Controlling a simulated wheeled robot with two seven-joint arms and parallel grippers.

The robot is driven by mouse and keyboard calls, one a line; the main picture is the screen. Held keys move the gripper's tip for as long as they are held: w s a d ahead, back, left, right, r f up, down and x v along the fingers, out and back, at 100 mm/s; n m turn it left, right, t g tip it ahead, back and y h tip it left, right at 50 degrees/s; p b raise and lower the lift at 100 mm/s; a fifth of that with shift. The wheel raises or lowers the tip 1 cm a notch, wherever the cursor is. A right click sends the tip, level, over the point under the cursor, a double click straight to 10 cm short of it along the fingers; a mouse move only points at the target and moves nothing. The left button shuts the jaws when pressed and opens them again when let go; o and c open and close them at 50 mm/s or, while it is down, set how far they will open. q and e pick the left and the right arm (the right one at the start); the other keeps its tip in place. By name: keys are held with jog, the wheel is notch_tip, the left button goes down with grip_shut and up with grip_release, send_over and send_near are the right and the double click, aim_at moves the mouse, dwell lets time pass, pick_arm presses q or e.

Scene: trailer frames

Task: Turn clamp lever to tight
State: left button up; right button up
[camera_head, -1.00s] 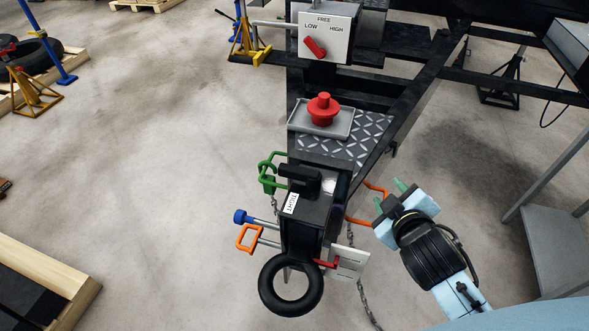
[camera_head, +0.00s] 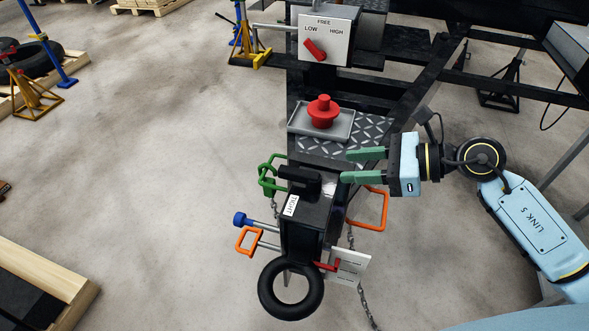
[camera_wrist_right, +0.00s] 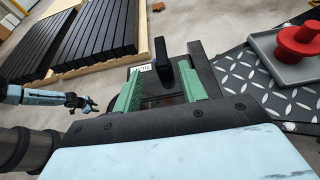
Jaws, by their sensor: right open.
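The clamp lever (camera_head: 298,175) is a black bar on top of the dark coupler (camera_head: 303,232) at the front of the trailer frame. A white label (camera_head: 291,204) reading TIGHT is beside it. My right gripper (camera_head: 346,166) is open and empty. Its green fingers point left toward the lever from the right, with a gap short of it in the head view. In the right wrist view, the black lever (camera_wrist_right: 160,75) shows between the open fingers. My left gripper (camera_wrist_right: 86,103) shows small in the wrist view; its jaws are too small to read.
A red knob (camera_head: 323,112) stands in a grey tray (camera_head: 346,128) on the tread plate behind the coupler. Green and orange hooks (camera_head: 375,210) and a chain are close by. A black ring (camera_head: 290,290) is at the front. Open floor (camera_head: 150,170) lies left.

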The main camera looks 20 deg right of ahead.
aim_at(296, 171)
jog(key=x, duration=1.2)
jog(key=shift+w+a+f+b, duration=0.1)
jog(key=shift+f+b, duration=0.05)
jog(key=shift+b, duration=0.2)
jog(key=shift+w+a+f, duration=0.15)
jog(key=shift+w+a, duration=0.05)
jog(key=shift+a, duration=0.2)
pick_arm(q)
jog(key=shift+w+d+r, duration=0.15)
jog(key=shift+w, duration=0.45)
jog(key=shift+w+d+r, duration=0.1)
jog(key=shift+w, duration=0.45)
jog(key=shift+s, duration=0.2)
pick_arm(e)
grip_shut()
